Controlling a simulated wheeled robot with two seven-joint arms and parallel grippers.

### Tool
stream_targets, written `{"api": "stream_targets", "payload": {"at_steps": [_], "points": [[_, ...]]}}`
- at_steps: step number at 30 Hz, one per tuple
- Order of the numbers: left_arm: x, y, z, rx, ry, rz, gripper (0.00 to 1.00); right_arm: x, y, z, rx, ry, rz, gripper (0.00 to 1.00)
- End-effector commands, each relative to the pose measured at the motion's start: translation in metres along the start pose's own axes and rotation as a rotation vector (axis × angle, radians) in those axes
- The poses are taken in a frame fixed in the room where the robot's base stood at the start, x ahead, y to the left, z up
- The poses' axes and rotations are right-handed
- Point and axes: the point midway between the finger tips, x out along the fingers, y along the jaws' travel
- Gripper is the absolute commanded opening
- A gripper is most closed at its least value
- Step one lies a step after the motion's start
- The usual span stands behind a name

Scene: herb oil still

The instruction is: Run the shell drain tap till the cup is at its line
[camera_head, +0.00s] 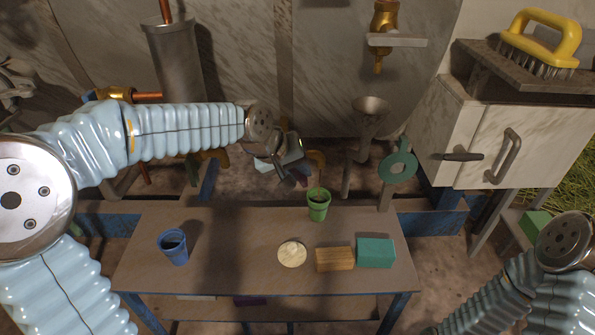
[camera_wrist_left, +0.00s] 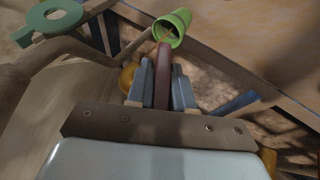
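The green cup (camera_head: 318,205) stands upright at the table's back edge, below the end of a curved brass-coloured spout (camera_head: 317,160). A thin reddish streak shows at its mouth; its line and exact level are too small to read. The cup also shows in the left wrist view (camera_wrist_left: 174,27). My left gripper (camera_head: 292,170) is beside the spout, left of the cup. In the left wrist view its fingers (camera_wrist_left: 162,84) stand close on both sides of a dark red tap lever (camera_wrist_left: 164,62). The tap body is mostly hidden. My right gripper is out of view.
A funnel (camera_head: 370,105) and green ring (camera_head: 398,166) stand behind. A brass tap (camera_head: 384,20) hangs above.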

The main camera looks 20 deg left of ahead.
Motion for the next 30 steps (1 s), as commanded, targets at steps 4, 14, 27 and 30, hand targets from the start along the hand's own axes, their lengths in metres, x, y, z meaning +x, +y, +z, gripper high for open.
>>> {"api": "stream_targets", "payload": {"at_steps": [4,14,27,30], "points": [[0.0,0.0,0.0,0.0,0.0,0.0,0.4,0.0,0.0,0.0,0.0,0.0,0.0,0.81],[-0.006,0.001,-0.001,0.0,0.001,0.001,0.4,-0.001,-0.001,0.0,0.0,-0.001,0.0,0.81],[-0.103,0.001,-0.002,-0.001,0.004,0.002,0.4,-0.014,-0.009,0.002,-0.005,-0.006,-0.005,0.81],[-0.12,0.001,-0.001,-0.002,0.003,0.001,0.4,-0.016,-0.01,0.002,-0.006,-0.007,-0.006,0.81]]}}
